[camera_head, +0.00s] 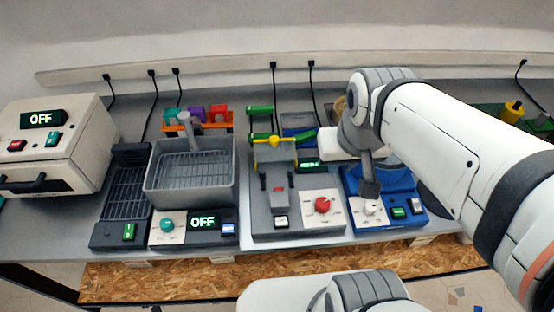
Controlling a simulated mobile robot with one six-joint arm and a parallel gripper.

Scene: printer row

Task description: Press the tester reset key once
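No label readable here says which machine is the tester. A grey machine (258,185) with a yellow bar across its top stands in the middle of the bench. Its front has a white key (281,222) and a red knob (323,205). A blue machine (384,186) stands right of it, with a white knob (370,208), a green key (398,213) and a white-blue key (416,206). My gripper (369,188) points down over the blue machine's front, just above or behind the white knob; contact cannot be told. Its fingers show as one dark block, so their opening is unclear.
Left stand a cream box (60,150) and a grey tank (188,185) with a panel, both displays reading OFF. A dark rack (125,190) stands between them. An orange holder (198,128) with coloured pieces is behind the tank.

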